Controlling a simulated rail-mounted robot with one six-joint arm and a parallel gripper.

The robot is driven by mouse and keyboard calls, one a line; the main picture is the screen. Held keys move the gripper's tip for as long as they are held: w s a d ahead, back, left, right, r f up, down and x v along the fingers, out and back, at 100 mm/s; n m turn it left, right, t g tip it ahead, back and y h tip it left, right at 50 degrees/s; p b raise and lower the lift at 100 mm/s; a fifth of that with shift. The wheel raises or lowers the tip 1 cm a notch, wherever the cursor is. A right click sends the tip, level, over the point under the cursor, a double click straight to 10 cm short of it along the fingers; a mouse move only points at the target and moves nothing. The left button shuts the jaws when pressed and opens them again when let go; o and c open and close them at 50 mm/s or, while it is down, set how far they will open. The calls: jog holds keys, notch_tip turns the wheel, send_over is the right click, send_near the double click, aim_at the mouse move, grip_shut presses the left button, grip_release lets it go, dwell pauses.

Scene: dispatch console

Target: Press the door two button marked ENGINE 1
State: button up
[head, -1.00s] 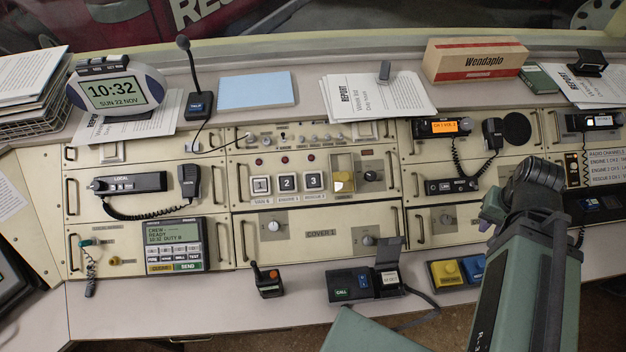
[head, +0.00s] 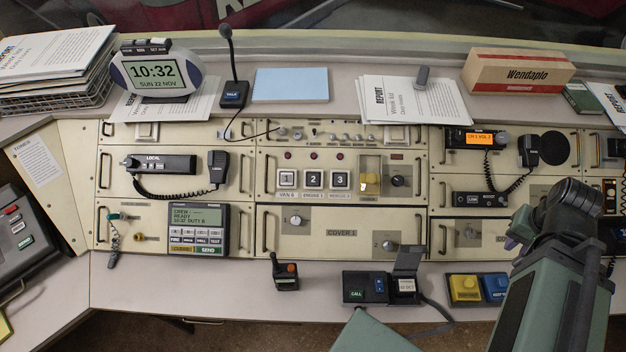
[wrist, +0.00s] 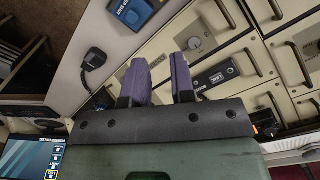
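The ENGINE 1 button (head: 314,180) is the square white button marked 2, the middle of three in the upper centre panel. Its label sits just below it. Button 1 (head: 287,180), labelled VAN 6, is to its left, and button 3 (head: 340,181) to its right. Red indicators sit above the three. My gripper (head: 513,236) is at the right in the head view, well right of and nearer than the buttons. In the wrist view its two purple fingers (wrist: 160,80) stand apart with nothing between them. The buttons are not visible in the wrist view.
A yellow switch (head: 370,183) with a clear raised guard sits right of button 3. A desk microphone (head: 234,93) stands behind. On the front ledge are a joystick (head: 285,276), a call box (head: 366,286) with upright flap, and yellow and blue buttons (head: 465,288).

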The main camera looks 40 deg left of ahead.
dwell(0.4)
grip_shut()
dwell(1.5)
